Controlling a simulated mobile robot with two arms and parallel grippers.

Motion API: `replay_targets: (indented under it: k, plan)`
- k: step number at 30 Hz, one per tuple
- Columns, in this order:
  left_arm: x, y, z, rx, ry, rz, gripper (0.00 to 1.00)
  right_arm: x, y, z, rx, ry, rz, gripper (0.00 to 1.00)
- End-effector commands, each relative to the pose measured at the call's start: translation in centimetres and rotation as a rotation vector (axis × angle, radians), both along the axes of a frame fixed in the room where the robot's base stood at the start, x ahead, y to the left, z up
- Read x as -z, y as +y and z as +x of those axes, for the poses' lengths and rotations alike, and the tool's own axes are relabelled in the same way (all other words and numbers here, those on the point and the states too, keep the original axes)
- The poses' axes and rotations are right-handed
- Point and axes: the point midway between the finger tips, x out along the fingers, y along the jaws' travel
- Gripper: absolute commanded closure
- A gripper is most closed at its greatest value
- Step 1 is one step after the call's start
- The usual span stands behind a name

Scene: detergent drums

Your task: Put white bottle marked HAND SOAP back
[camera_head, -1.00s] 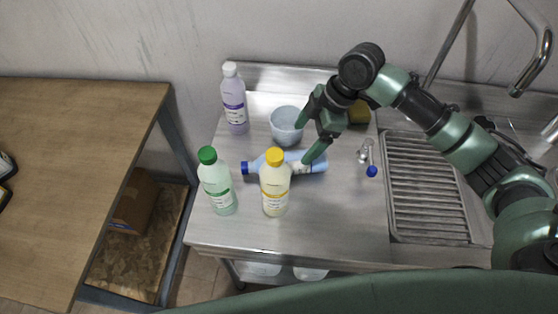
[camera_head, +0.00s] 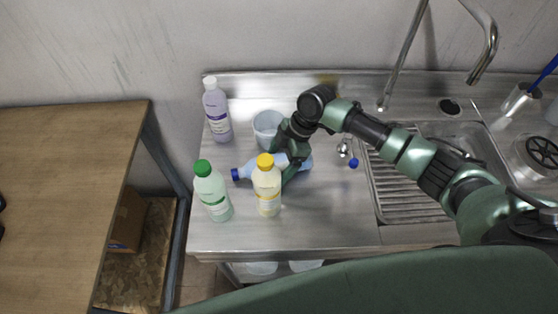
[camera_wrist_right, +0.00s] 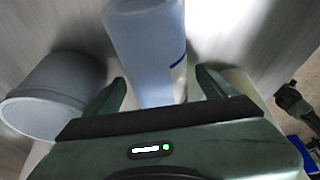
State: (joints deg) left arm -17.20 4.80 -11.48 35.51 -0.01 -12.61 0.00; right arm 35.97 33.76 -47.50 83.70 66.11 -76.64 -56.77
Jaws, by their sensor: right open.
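A pale blue-white bottle with a blue cap (camera_head: 304,162) lies on its side on the steel counter, its cap to the left. No label can be read, so I cannot tell which bottle is marked HAND SOAP. My right gripper (camera_head: 284,166) is open over the lying bottle, its fingers on either side of the body. In the right wrist view, the bottle (camera_wrist_right: 145,40) lies between the two open fingers (camera_wrist_right: 160,80) without being clamped. The yellow-capped bottle partly hides the lying bottle in the head view. My left gripper is not in view.
A yellow-capped bottle (camera_head: 267,190) and a green-capped bottle (camera_head: 213,192) stand in front. A small blue-tipped item (camera_head: 353,162) lies to the right, near the sink (camera_head: 400,190).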

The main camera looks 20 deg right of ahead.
Motion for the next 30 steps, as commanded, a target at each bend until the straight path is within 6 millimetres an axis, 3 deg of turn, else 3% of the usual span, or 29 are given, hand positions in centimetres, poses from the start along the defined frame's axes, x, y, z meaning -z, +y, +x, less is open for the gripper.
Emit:
replay_targets:
  k: [6,15,30]
  plan:
    - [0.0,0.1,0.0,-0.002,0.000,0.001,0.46,0.1,0.0,0.0,0.000,0.000,0.000,0.18]
    - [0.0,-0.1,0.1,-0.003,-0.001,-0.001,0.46,0.1,0.0,0.0,0.000,0.000,0.000,1.00]
    - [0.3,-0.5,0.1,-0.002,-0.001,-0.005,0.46,-1.3,0.0,0.2,0.001,-0.004,0.002,1.00]
